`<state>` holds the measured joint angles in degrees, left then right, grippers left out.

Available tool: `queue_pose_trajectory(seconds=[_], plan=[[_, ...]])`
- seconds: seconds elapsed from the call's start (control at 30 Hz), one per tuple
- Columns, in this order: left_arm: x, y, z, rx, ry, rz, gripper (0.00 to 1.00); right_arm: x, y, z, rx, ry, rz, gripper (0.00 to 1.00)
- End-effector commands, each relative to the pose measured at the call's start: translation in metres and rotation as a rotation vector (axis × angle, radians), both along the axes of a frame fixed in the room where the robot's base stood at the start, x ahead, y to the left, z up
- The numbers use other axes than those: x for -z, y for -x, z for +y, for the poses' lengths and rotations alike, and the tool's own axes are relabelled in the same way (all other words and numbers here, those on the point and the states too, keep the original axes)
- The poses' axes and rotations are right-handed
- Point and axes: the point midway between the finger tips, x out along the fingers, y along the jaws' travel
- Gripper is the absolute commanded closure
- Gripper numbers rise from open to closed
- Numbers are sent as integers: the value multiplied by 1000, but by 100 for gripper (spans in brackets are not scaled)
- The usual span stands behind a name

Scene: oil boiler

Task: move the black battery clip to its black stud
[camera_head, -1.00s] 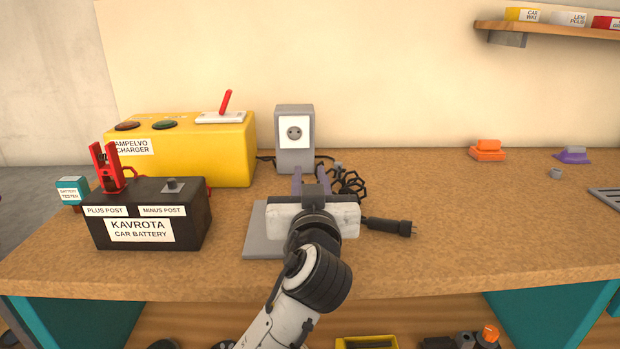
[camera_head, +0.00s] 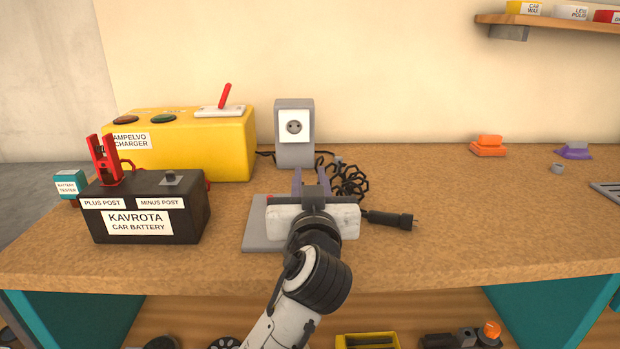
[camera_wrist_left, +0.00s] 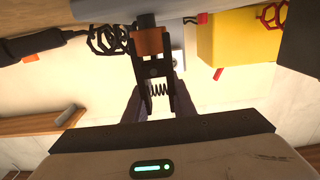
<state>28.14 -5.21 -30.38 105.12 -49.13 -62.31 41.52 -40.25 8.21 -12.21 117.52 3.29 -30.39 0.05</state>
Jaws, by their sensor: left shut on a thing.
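My left gripper (camera_head: 311,182) is over the table right of the car battery, fingers pointing away. In the left wrist view its fingers (camera_wrist_left: 158,100) are shut on the black battery clip (camera_wrist_left: 158,72), with its spring showing between the handles. An orange-brown part shows at the clip's far end. In the head view the clip is mostly hidden by my gripper. The dark stud (camera_head: 170,178) stands bare on the car battery (camera_head: 152,212), above the "MINUS POST" label. My right gripper is not in view.
A red clip (camera_head: 105,160) stands on the plus post. The yellow charger (camera_head: 195,150) is behind the battery. A grey socket box (camera_head: 295,135), a coiled black cable (camera_head: 350,180) and a black plug (camera_head: 390,219) are near my gripper. The table's right half is mostly clear.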

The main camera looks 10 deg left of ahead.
Motion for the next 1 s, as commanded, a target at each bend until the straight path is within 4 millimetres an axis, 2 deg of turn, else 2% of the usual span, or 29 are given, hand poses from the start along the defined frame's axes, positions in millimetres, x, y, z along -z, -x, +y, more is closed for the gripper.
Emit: queue_pose_trajectory(seconds=[0.37,0.4,0.53,0.93,1.0], plan=[[12,0,0,0,1,0,100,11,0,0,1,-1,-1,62],[12,0,0,-1,0,0,75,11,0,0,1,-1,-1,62],[12,0,0,-1,0,0,55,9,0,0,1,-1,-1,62],[12,0,0,-1,0,1,55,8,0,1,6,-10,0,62],[13,3,-3,3,2,1,55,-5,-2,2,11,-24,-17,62]])
